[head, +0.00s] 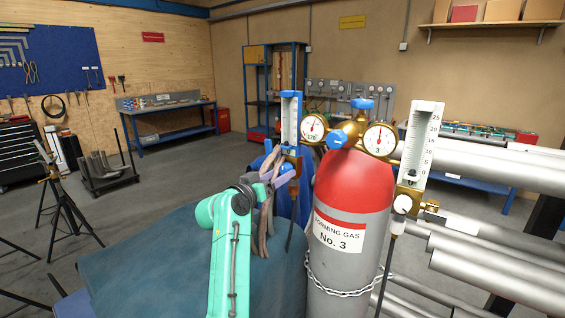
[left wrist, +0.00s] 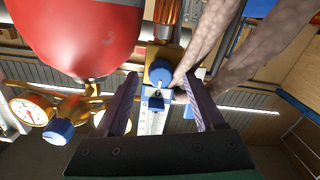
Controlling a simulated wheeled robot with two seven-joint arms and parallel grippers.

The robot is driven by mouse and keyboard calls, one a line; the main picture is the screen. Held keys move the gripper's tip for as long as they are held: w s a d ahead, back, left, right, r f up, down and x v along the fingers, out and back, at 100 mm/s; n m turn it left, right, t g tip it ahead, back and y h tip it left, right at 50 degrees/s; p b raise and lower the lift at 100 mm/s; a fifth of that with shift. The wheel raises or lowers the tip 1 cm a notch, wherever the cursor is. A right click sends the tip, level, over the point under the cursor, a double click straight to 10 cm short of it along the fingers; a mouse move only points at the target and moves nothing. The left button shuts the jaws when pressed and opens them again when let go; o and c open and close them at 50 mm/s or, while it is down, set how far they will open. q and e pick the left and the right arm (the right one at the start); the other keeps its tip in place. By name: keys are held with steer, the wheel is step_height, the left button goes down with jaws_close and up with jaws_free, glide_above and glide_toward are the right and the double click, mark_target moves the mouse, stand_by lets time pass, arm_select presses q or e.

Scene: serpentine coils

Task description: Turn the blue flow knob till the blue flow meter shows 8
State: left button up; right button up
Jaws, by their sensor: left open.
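The blue flow meter (head: 291,118) stands upright left of the red-topped cylinder; its scale is too small to read. In the left wrist view, which looks upside down, part of its white scale (left wrist: 145,122) shows below the blue flow knob (left wrist: 160,72). The knob is round, with a smaller part jutting toward the camera. My left gripper (head: 277,166) is at the base of this meter and hides the knob in the head view. In the left wrist view its open fingers (left wrist: 160,82) stand either side of the knob, with gaps visible. My right gripper is not in view.
The gas cylinder (head: 348,195), with two gauges and a blue regulator knob (head: 342,135), stands close right of my gripper. A white-knobbed flow meter (head: 420,145) is further right. Steel pipes (head: 490,240) fill the right side.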

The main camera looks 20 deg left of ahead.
arm_select(q)
steer(key=shift+x, duration=1.05)
steer(key=shift+s+r, duration=0.15)
steer(key=shift+s, duration=0.15)
steer(key=c, duration=0.5)
steer(key=shift+w+a, duration=0.1)
jaws_close()
steer(key=shift+f+m+b, duration=0.3)
steer(key=shift+m+b, duration=0.1)
steer(key=shift+b, duration=0.2)
steer(key=m+b, duration=0.7)
steer(key=m, duration=0.1)
steer(key=shift+a+b, duration=0.15)
steer(key=shift+b, duration=0.15)
steer(key=shift+w+r+m, duration=0.1)
steer(key=shift+r+m, duration=0.05)
steer(key=shift+m, duration=1.85)
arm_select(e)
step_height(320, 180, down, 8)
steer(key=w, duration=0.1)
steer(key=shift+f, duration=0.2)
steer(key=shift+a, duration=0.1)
